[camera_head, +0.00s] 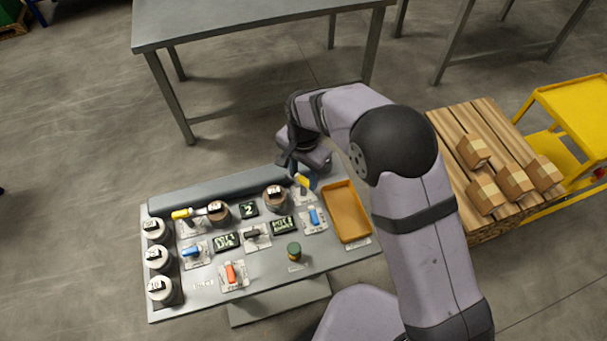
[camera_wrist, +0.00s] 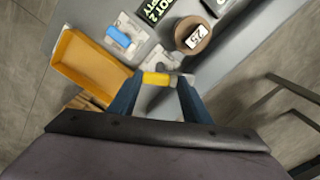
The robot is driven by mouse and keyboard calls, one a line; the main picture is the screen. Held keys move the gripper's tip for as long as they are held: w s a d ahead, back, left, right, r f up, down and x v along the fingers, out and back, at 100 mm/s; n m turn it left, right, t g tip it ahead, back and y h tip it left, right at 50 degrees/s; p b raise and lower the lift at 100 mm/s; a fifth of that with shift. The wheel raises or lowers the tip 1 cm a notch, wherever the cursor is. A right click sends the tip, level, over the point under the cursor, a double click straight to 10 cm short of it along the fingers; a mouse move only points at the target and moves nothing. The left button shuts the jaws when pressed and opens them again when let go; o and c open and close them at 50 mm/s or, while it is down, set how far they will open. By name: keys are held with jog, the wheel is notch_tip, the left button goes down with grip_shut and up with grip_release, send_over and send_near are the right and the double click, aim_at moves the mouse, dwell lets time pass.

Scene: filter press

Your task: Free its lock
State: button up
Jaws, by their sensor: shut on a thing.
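A yellow-handled lever (camera_head: 302,181) stands at the back right of the grey panel table, left of the orange tray. In the wrist view its yellow handle (camera_wrist: 156,79) lies crosswise between the two blue fingers. My gripper (camera_head: 309,177) reaches down over it from behind, and its fingers close on the handle in the wrist view (camera_wrist: 160,80). A brown round pot marked 25 (camera_wrist: 194,37) is beside the lever. No separate lock piece can be made out.
A pallet with boxes (camera_head: 476,150) stands at right.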

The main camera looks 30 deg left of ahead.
jog(key=m, duration=0.6)
jog(key=shift+m, duration=0.3)
dwell(0.4)
jog(key=o, duration=1)
jog(key=shift+o, duration=0.2)
jog(key=shift+r+b, duration=1.25)
jog(key=shift+r, duration=2.5)
